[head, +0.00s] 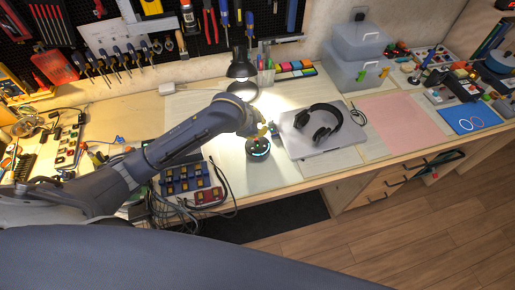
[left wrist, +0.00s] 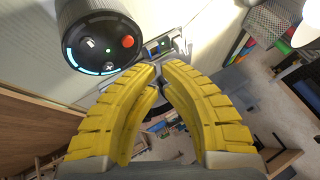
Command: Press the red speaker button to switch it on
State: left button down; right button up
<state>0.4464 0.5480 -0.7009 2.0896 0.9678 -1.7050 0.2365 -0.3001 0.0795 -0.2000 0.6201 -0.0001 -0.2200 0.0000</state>
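The speaker (head: 257,150) is a dark upright cylinder on the workbench, just under my left gripper in the head view. In the left wrist view the speaker (left wrist: 98,42) is at the upper left, with a partly lit cyan-white ring on its top. The red button (left wrist: 128,41) is on that top face, near white-marked buttons. My left gripper (left wrist: 161,69) has yellow ribbed fingers whose tips come together, with nothing seen between them. The tips appear beside the speaker's top, apart from the red button. In the head view the left gripper (head: 263,130) is small and partly hidden. My right gripper is not in view.
A laptop (head: 335,152) with black headphones (head: 318,124) on it lies right of the speaker. A desk lamp (head: 241,68) stands behind. A tray of blue and red pieces (head: 190,182) and loose cables lie to the left. A pink mat (head: 395,122) lies further right.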

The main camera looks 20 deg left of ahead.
pick_arm(q)
jog(key=shift+r, duration=1.95)
